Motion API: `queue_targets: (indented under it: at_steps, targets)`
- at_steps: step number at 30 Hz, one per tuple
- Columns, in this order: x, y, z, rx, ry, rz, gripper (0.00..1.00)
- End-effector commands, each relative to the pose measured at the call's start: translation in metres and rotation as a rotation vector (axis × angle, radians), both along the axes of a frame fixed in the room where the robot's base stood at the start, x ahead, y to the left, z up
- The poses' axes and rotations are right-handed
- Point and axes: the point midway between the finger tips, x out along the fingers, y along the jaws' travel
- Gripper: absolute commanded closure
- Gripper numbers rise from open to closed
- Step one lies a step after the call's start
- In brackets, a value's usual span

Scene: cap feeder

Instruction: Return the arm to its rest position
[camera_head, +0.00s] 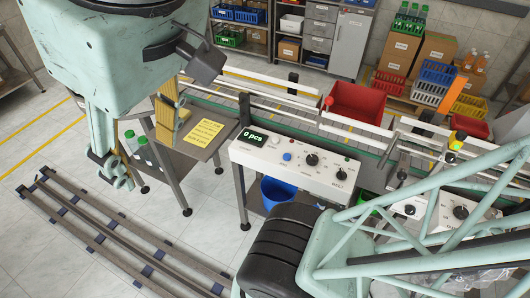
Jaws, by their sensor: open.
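My arm is the main task object. Its truss-like pale green link with a dark ribbed joint (281,243) fills the bottom right. Its pale green wrist end (110,55) hangs large at the upper left, close to the camera, with a dark box on a bracket at its side. My gripper (113,168) points down below it, open, with nothing seen between its fingers. It appears in front of the floor and the left end of a small side table; its height above them cannot be told. The arm's middle part is out of frame.
A control panel (292,160) reading "0 pcs" fronts a conveyor with white rails. A red bin (358,106) stands behind it. The side table holds a yellow note (203,133); green-capped bottles (143,147) are partly hidden near the gripper. Floor rails (95,236) lie lower left. Shelves and crates line the back.

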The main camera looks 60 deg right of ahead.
Motion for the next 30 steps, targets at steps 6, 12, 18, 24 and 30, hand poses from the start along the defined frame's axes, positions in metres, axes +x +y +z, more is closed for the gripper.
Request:
queue_targets:
  at_steps: [6,12,18,24,30]
  targets:
    - [-0.002,0.0,-0.033,0.0,0.001,0.0,0.54]
    - [-0.002,0.0,-0.054,0.0,0.001,0.0,0.54]
    - [-0.002,0.0,-0.064,0.0,0.001,0.0,0.54]
    - [-0.002,0.0,-0.065,0.0,0.001,0.0,0.54]
    - [-0.002,0.0,-0.065,0.0,0.001,0.0,0.54]
